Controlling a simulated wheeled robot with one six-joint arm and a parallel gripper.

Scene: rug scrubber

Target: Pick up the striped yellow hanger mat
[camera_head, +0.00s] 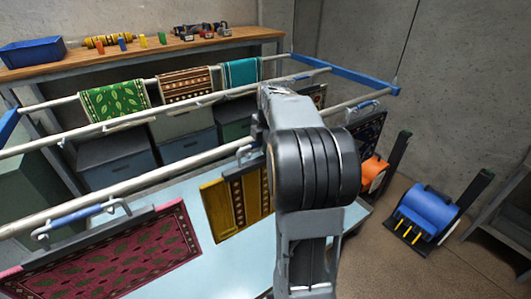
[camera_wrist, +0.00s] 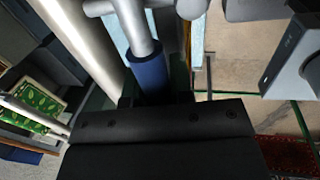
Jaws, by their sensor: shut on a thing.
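The striped yellow hanger mat (camera_head: 222,207) hangs upright from the front rail in the head view, its right part hidden behind my arm. It has yellow side bands and a dark patterned middle stripe. A grey hanger hook (camera_head: 243,153) shows above it. In the wrist view my gripper (camera_wrist: 155,92) is shut around the blue grip (camera_wrist: 146,60) of a hanger, beside a thick pale rail. The mat's cloth is not clearly visible there. My arm hides the gripper fingers in the head view.
A red patterned mat (camera_head: 110,255) hangs to the left on the front rail (camera_head: 110,192). A dark mat (camera_head: 370,135) hangs to the right. Green, brown and teal mats hang on the back rail. A blue machine (camera_head: 428,208) stands on the floor at right; a wooden bench (camera_head: 150,50) is behind.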

